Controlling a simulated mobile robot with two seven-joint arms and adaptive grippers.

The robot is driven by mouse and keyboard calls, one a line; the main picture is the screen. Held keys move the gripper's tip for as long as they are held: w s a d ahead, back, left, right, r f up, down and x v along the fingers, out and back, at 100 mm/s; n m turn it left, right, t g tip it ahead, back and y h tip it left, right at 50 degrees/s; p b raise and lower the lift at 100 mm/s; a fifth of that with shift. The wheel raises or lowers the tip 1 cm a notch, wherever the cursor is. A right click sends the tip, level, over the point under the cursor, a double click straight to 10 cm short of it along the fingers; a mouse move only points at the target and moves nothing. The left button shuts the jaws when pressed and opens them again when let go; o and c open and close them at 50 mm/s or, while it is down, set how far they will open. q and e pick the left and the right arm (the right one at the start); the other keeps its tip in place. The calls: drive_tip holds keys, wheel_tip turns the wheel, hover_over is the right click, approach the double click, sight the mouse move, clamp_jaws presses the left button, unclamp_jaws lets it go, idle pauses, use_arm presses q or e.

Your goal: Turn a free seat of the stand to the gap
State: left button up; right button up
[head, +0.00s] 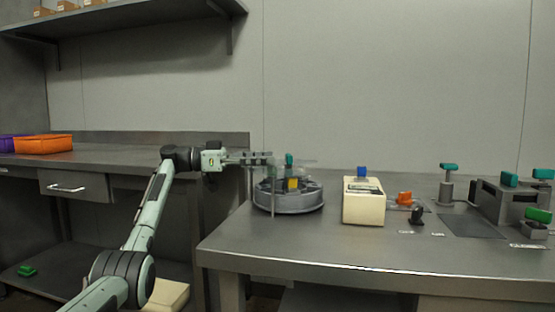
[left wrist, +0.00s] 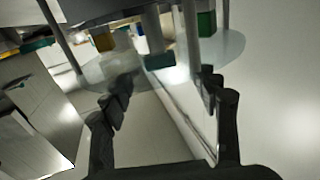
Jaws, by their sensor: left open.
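The stand (head: 289,207) is a round grey carousel on the left part of the right-hand table, with dividers around its rim and a clear disc above. A teal knob (head: 289,159) rises at its top, and a yellow block (head: 293,184) shows inside. My left gripper (head: 270,159) is level with the knob, just left of it. The gap and the seats cannot be made out clearly.
A cream box (head: 364,207) with a blue top piece stands right of the stand. An orange-topped item (head: 404,198), a teal-handled post (head: 448,184) and a grey fixture (head: 505,200) are farther right. An orange bin (head: 43,144) sits on the left counter.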

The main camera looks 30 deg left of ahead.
use_arm(q)
drive_tip(key=v, duration=0.7)
drive_tip(key=shift+s+a, duration=0.25)
drive_tip(key=shift+a, duration=0.05)
